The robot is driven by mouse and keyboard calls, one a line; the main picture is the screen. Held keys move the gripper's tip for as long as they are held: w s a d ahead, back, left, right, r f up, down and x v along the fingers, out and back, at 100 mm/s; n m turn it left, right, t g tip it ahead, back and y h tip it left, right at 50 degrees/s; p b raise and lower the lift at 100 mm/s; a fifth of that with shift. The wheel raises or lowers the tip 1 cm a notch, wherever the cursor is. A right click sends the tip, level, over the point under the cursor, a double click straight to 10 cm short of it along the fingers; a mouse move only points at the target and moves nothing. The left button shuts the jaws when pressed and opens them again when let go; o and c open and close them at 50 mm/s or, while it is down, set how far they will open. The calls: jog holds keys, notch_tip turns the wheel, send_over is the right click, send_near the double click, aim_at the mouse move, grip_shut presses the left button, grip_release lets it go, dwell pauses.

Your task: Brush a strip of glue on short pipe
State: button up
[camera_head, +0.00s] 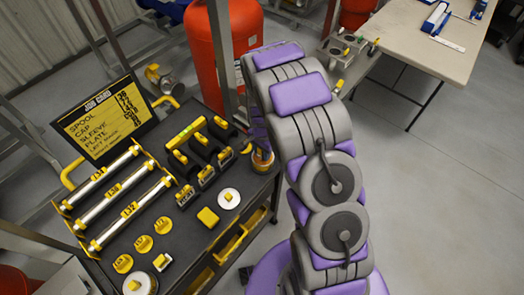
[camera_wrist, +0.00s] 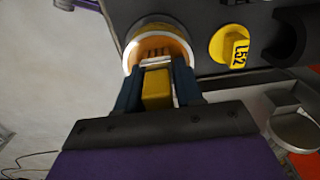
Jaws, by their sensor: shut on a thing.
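Several grey pipes with yellow ends lie side by side on the dark cart top at the left of the head view; the upper one (camera_head: 105,181) looks a little shorter, but I cannot tell for sure which is the short pipe. A round pot (camera_wrist: 133,43) with a pale rim and orange inside stands at the cart's edge; it also shows in the head view (camera_head: 262,161). My gripper (camera_wrist: 157,84) is shut on a yellow block-like handle (camera_wrist: 157,98), probably the glue brush, at the pot's mouth. The brush's far end is hidden in or behind the pot.
A job card board (camera_head: 103,117) stands at the cart's back. Black half-round pieces (camera_head: 187,163), yellow caps (camera_head: 143,243) and a white disc (camera_head: 229,198) lie on the cart. A red tank (camera_head: 222,50) stands behind it. A beige table (camera_head: 430,45) is at upper right; floor at right is clear.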

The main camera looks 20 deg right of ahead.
jog(key=shift+d+r+p, duration=0.1)
jog(key=shift+r+p, duration=0.25)
jog(key=shift+r, duration=0.3)
jog(key=shift+r+p, duration=0.95)
jog(key=shift+r, duration=1.9)
